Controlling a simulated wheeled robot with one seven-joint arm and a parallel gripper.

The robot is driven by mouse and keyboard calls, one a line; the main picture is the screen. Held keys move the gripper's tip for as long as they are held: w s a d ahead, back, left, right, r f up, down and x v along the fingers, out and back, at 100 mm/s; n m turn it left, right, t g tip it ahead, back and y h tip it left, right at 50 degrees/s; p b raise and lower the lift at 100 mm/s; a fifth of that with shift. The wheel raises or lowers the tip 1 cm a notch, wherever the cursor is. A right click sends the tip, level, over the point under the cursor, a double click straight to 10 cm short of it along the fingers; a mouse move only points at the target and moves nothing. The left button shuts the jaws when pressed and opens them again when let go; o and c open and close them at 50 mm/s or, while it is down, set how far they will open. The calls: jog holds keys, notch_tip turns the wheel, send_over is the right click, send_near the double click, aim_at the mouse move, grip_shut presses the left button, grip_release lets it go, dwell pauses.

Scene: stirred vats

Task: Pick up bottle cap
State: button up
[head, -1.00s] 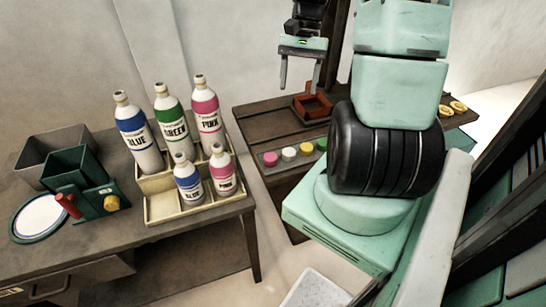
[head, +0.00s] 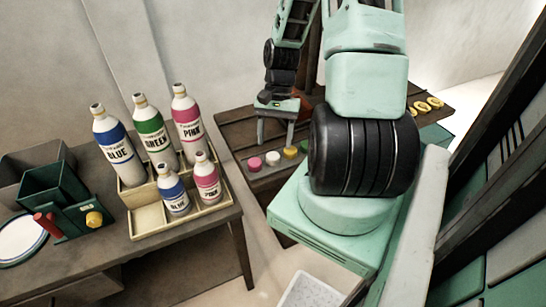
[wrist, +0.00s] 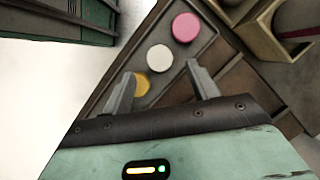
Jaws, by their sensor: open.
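Several bottle caps stand in a row along the front of the dark wooden table (head: 235,134): pink (head: 254,163), white (head: 272,158) and yellow (head: 290,152), with a green one partly hidden behind my arm. My gripper (head: 276,146) is open and empty, pointing down over the row. In the wrist view, the white cap (wrist: 160,58) lies between and just beyond the fingertips (wrist: 160,72). The pink cap (wrist: 186,28) is farther up, and the yellow cap (wrist: 142,86) is partly covered by the left finger. No finger visibly holds a cap.
On the left table, a cream rack (head: 213,214) holds several blue, green and pink bottles. Green (head: 58,182) and grey bins stand left of it. Yellow rings (head: 428,104) lie at the wooden table's far right. A white tray (head: 312,290) is low in front.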

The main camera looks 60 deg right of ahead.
aim_at(273, 155)
jog(key=shift+x, duration=1.9)
jog(key=shift+s+a, duration=0.1)
jog(key=shift+a, duration=0.05)
jog(key=c, duration=1)
jog(key=shift+c, duration=0.2)
jog(key=shift+r, duration=0.15)
